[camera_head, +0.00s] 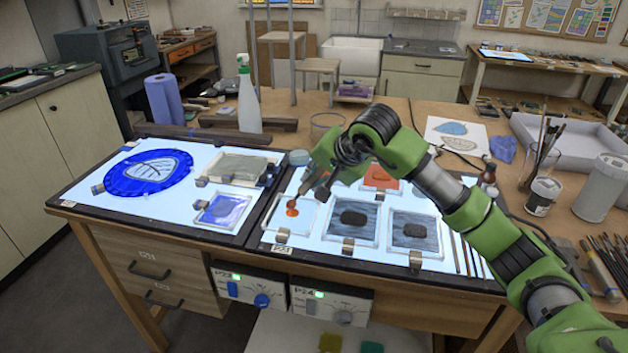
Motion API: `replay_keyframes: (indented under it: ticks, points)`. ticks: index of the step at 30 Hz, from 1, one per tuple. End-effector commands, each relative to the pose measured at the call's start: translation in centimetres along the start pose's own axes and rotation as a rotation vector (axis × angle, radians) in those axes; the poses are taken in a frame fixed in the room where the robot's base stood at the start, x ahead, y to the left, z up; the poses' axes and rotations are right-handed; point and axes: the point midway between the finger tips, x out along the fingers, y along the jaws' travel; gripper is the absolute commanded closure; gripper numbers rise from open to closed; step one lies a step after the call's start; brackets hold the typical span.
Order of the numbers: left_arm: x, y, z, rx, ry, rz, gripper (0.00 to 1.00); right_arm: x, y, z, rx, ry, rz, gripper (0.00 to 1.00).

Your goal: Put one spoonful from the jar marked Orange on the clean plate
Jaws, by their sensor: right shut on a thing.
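My right gripper (314,187) reaches over the right light panel from the right. It is shut on a thin tool, apparently a spoon, mostly hidden by the fingers. Below and left of the fingertips, a small orange blob (291,208) shows over a pale clear plate (304,221) at the panel's left side. I cannot tell whether the orange is on the tool or on the plate. An orange plate (382,179) lies behind the gripper, partly hidden. I cannot make out a jar marked Orange. My left gripper is not in view.
Two grey plates with dark patches (353,219) (414,231) lie right of the pale plate. The left panel holds a blue round plate (148,171) and a small blue plate (222,210). A spray bottle (247,98) and a brush jar (542,196) stand around the panels.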

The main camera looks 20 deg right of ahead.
Motion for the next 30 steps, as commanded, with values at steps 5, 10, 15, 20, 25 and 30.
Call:
replay_keyframes:
  ticks: [5, 10, 15, 20, 25, 30]
  points:
    - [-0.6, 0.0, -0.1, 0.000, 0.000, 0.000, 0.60, -0.8, -0.7, -0.4, 0.000, 0.002, -0.001, 1.00]
    - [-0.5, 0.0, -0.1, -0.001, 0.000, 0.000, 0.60, -0.8, -0.6, -0.4, 0.000, 0.002, -0.002, 1.00]
    - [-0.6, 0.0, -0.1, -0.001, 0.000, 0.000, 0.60, -0.9, -0.7, -0.4, 0.000, 0.002, -0.002, 1.00]
    - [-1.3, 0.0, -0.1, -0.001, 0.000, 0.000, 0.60, -1.8, -1.4, -0.8, 0.000, 0.003, -0.003, 1.00]
    - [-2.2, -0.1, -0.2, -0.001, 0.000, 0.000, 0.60, -3.1, -2.4, -1.5, 0.001, 0.004, -0.004, 1.00]
    - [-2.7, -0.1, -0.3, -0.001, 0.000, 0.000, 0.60, -3.9, -3.0, -1.8, 0.001, 0.003, -0.002, 1.00]
